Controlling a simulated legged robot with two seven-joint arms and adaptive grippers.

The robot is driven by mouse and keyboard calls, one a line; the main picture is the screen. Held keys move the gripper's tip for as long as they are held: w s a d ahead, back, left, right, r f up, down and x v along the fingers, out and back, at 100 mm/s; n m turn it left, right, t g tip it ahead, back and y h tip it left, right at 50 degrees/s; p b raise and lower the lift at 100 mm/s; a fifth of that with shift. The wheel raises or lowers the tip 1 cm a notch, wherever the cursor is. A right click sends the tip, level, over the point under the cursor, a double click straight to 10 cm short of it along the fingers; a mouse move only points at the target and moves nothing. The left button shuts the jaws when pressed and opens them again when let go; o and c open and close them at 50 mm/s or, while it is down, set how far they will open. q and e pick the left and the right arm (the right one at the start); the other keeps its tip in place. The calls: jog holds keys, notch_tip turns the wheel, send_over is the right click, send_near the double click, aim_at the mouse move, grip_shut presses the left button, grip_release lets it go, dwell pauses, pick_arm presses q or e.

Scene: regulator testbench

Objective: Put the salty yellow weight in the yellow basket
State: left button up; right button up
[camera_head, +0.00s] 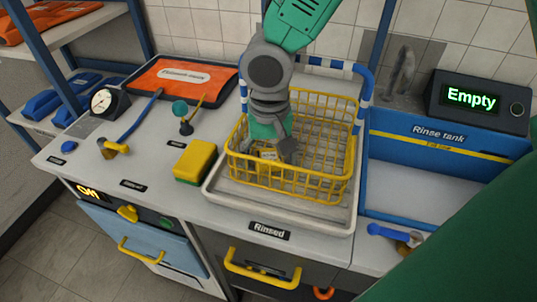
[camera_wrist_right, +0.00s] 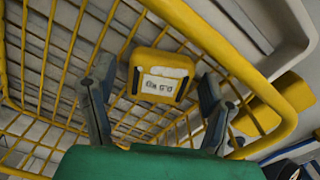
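The yellow basket (camera_head: 330,188) is a wire basket standing on a pale tray on the bench, and its bars fill much of the right wrist view (camera_wrist_right: 205,38). A yellow weight (camera_wrist_right: 162,77) with a pale label sits inside the basket. In the head view the weight (camera_head: 268,154) is mostly hidden by my gripper and the wires. My right gripper (camera_head: 272,158) reaches down into the basket. In the right wrist view its fingers (camera_wrist_right: 155,100) are spread on either side of the weight, with gaps showing between. My left gripper is not in view. I cannot tell salt on the weight.
A yellow and green sponge (camera_head: 195,161) lies left of the tray (camera_head: 275,217). The blue rinse tank (camera_head: 440,145) is at the right, with a display reading "Empty" (camera_head: 472,97) behind it. A dial gauge (camera_head: 106,101) and an orange mat (camera_head: 183,78) are at the left.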

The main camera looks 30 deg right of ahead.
aim_at(269, 156)
notch_tip(269, 156, up, 12)
jog(key=p, duration=0.2)
jog(key=shift+p, duration=0.3)
jog(key=shift+r, duration=0.15)
dwell(0.4)
